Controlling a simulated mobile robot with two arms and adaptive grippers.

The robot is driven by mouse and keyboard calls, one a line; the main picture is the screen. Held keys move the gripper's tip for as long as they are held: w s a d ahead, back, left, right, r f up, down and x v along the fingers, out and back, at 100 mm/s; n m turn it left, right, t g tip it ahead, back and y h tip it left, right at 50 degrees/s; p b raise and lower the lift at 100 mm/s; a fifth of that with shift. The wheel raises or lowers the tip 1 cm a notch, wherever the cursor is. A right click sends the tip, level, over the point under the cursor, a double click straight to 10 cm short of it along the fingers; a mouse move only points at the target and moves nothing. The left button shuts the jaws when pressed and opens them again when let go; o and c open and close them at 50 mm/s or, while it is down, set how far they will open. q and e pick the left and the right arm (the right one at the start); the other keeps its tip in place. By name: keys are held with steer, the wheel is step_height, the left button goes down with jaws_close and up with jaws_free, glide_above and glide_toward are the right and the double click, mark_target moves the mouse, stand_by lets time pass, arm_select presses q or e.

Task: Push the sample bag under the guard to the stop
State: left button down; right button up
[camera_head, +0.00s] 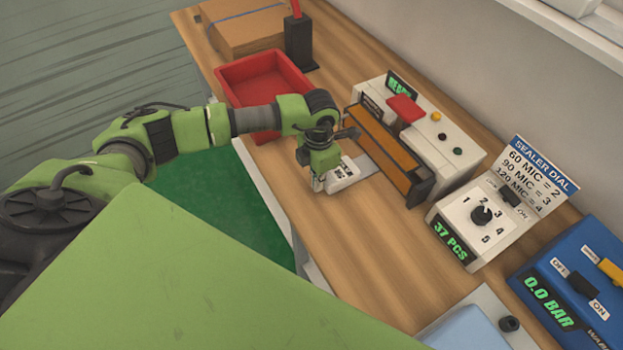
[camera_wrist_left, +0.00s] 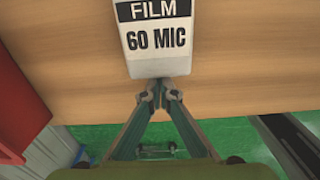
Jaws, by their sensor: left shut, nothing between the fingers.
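The sample bag (camera_head: 345,176) is a small white packet lying on the wooden bench in front of the sealer. In the left wrist view the bag (camera_wrist_left: 155,62) reads "FILM 60 MIC", and its upper part is cut off by the frame. My left gripper (camera_head: 318,187) is low over the bench at the bag's near end. In the wrist view the left gripper (camera_wrist_left: 159,96) is shut and empty, its tips just at the bag's near edge; I cannot tell whether they touch. The guard (camera_head: 382,150) is an orange-brown bar along the sealer's front. I cannot make out the stop. My right gripper is out of view.
A red tray (camera_head: 240,75) stands left of the sealer (camera_head: 440,150). A cardboard box (camera_head: 243,28) is behind it. A dial box (camera_head: 486,215) and a blue vacuum unit (camera_head: 585,270) stand to the right. Bare bench (camera_head: 370,250) lies in front.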

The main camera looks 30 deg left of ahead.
mark_target(341, 169)
arm_select(q)
steer(key=shift+w, duration=0.1)
steer(key=w+d+b, duration=0.1)
steer(key=b, duration=0.1)
steer(key=w+d+b, duration=0.1)
steer(key=w, duration=0.1)
steer(key=w+d+b, duration=0.1)
steer(key=w+b, duration=0.1)
steer(key=shift+w+d+f+b, duration=0.15)
steer(key=shift+w+f+b, duration=0.1)
steer(key=shift+b, duration=0.1)
steer(key=shift+w+d+r, duration=0.1)
steer(key=shift+w+d, duration=0.05)
steer(key=shift+w, duration=0.05)
steer(key=shift+r, duration=0.35)
